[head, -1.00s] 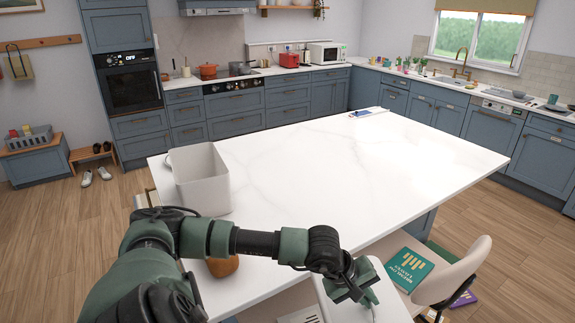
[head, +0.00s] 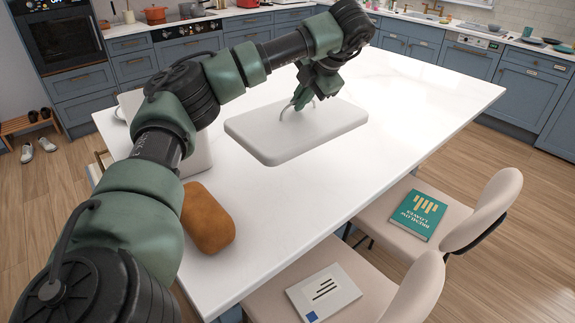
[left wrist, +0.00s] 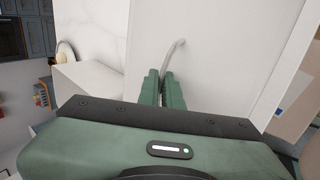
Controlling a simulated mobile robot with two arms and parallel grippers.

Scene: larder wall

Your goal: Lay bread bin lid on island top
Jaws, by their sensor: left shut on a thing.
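The bread bin lid (head: 310,134) is a pale grey flat slab with rounded corners and a thin arched handle (head: 286,110). It is level over the middle of the white island top (head: 400,95); I cannot tell if it touches the surface. My left gripper (head: 308,98) is shut on the lid's handle from above. In the left wrist view the fingers (left wrist: 166,88) close on the handle (left wrist: 176,52), with the lid (left wrist: 222,55) filling the middle. The bread bin (head: 198,155) stands at the left of the island, partly hidden by my arm. My right gripper is out of view.
A brown loaf (head: 208,218) lies near the island's front left edge, beside my arm. Two chairs at the front hold a green book (head: 416,215) and a white book (head: 322,292). The island's right side is clear.

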